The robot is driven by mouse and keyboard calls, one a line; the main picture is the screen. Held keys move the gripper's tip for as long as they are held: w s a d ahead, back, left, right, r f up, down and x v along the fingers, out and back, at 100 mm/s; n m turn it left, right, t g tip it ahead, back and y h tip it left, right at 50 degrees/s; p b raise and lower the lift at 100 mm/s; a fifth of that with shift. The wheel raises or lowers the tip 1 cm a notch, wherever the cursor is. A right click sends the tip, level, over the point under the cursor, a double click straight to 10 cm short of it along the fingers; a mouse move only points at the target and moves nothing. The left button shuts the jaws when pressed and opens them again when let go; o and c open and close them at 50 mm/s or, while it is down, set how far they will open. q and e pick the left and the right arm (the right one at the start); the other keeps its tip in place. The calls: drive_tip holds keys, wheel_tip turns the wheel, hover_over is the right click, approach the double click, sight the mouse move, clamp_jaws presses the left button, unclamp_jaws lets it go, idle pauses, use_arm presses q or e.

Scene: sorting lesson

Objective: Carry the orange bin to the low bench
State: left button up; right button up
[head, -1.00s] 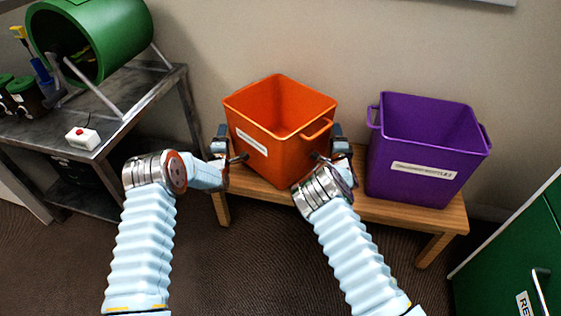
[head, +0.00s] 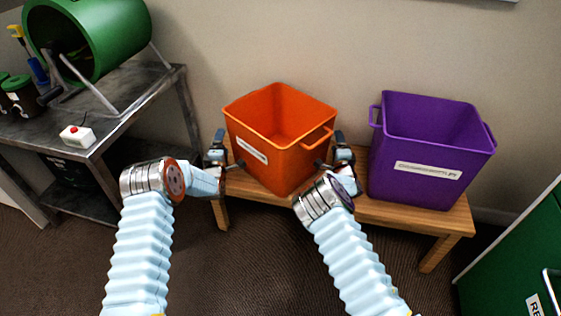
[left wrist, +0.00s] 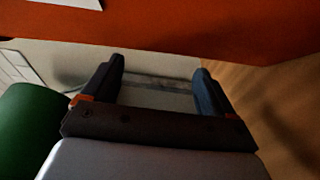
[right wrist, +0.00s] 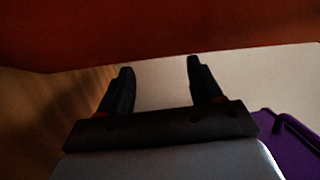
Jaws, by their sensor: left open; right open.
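The orange bin (head: 285,160) stands upright on the left part of the wooden low bench (head: 400,212), with one corner toward me and a white label on its left face. Its wall fills the top of the left wrist view (left wrist: 200,25) and right wrist view (right wrist: 160,30). My left gripper (head: 227,153) is at the bin's left side, open, with nothing between its fingers (left wrist: 160,75). My right gripper (head: 332,152) is at the right side below the handle, also open and empty between its fingers (right wrist: 158,72). Whether fingertips touch the bin is unclear.
A purple bin (head: 415,182) with a white label stands on the bench's right part, close to my right gripper. A green cabinet (head: 520,255) is at right.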

use_arm(q)
drive_tip(key=shift+a, duration=0.15)
use_arm(e)
drive_tip(key=o, duration=0.4)
drive_tip(key=shift+d, duration=0.15)
drive_tip(key=shift+s+d, duration=0.1)
drive_tip(key=shift+s, duration=0.25)
use_arm(q)
drive_tip(key=s, duration=1.2)
use_arm(e)
drive_tip(key=s, duration=1.1)
drive_tip(key=shift+s, duration=0.2)
use_arm(q)
drive_tip(key=shift+s, duration=0.1)
use_arm(e)
drive_tip(key=shift+s, duration=0.1)
